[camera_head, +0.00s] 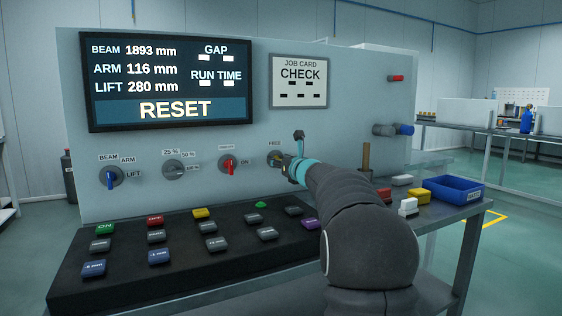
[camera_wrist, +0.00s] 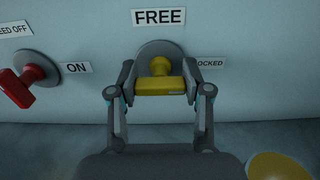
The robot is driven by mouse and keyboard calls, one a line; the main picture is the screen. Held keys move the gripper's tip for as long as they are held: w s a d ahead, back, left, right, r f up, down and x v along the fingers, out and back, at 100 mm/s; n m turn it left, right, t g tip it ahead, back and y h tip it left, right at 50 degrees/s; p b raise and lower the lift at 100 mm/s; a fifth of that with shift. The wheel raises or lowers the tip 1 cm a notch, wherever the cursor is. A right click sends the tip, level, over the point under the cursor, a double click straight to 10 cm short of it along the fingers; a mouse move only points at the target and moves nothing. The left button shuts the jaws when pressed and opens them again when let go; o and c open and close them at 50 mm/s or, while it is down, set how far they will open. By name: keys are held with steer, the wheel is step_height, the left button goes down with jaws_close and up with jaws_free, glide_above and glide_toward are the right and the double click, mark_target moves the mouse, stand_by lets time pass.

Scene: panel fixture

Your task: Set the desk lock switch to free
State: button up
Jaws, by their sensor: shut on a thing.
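The desk lock switch is a yellow handle (camera_wrist: 160,86) on a round grey dial (camera_wrist: 158,50) on the panel. A FREE label (camera_wrist: 172,17) is above the dial and a LOCKED label (camera_wrist: 211,62), partly covered, is at its right. In the wrist view the handle lies about level across the picture; I cannot tell which end is its pointer. My gripper (camera_wrist: 160,92) is shut on the handle, one finger at each end. In the head view my gripper (camera_head: 281,162) is at the panel below the FREE label (camera_head: 274,143) and hides most of the switch.
A red switch (camera_wrist: 27,82) is close at the left, by an ON label. In the head view a sloped button deck (camera_head: 190,270) lies below the panel, under my arm. A blue bin (camera_head: 453,190) and several small blocks are on the right shelf.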

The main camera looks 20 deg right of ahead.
steer(key=shift+f+n+b, duration=0.15)
steer(key=shift+n+b, duration=0.25)
steer(key=shift+b, duration=0.15)
steer(key=shift+n+b, duration=0.3)
steer(key=shift+b, duration=0.05)
steer(key=shift+f+n+b, duration=0.15)
steer(key=shift+n+b, duration=0.95)
steer(key=shift+b, duration=0.15)
steer(key=n+b, duration=0.4)
steer(key=n, duration=0.1)
steer(key=shift+a+n+b, duration=0.1)
steer(key=shift+n+b, duration=0.2)
steer(key=n+b, duration=0.2)
steer(key=n, duration=0.2)
steer(key=shift+f+b, duration=0.1)
steer(key=shift+b, duration=0.25)
steer(key=shift+a+n, duration=0.1)
steer(key=shift+n, duration=2.2)
steer(key=o, duration=1.2)
